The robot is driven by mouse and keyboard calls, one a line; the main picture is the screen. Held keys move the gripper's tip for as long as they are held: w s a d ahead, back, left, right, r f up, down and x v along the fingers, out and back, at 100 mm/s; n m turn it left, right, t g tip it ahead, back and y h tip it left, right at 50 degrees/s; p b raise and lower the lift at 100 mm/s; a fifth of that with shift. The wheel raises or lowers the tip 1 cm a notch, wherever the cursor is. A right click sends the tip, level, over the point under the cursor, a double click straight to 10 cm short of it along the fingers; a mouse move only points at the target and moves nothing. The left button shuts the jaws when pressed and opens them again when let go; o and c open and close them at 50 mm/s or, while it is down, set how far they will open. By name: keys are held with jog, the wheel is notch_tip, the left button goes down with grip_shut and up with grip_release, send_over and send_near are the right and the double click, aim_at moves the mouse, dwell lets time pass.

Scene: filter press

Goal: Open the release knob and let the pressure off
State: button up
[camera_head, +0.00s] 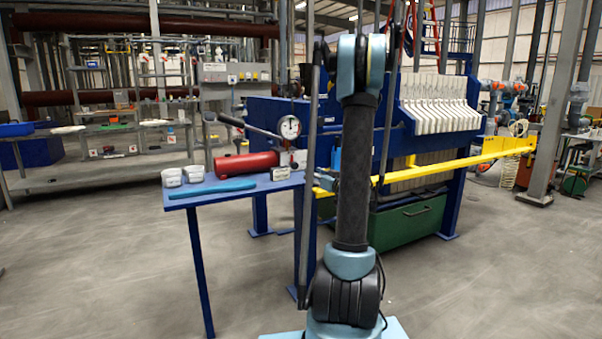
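A hand pump with a red cylinder (246,163) lies on a small blue table (240,193). A round white-faced pressure gauge (290,127) stands upright at its right end; its reading is too small to tell. The pump's dark lever (250,128) slants up to the left and ends in a thicker grip. A grey block (293,158) sits under the gauge. I cannot make out the release knob; it is too small or hidden around this block. My arm rises through the middle of the picture, just right of the pump. My gripper cannot be seen.
Two white containers (172,177) and a teal flat tool (213,188) lie on the table's left part. Behind my arm stands the blue filter press with white plates (440,105), a yellow rail (460,163) and a green bin (410,220). The floor left of the table is clear.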

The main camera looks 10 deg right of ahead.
aim_at(296, 166)
jog(key=shift+n, duration=0.8)
jog(key=x, duration=1.5)
jog(key=shift+c, duration=0.3)
jog(key=c, duration=0.7)
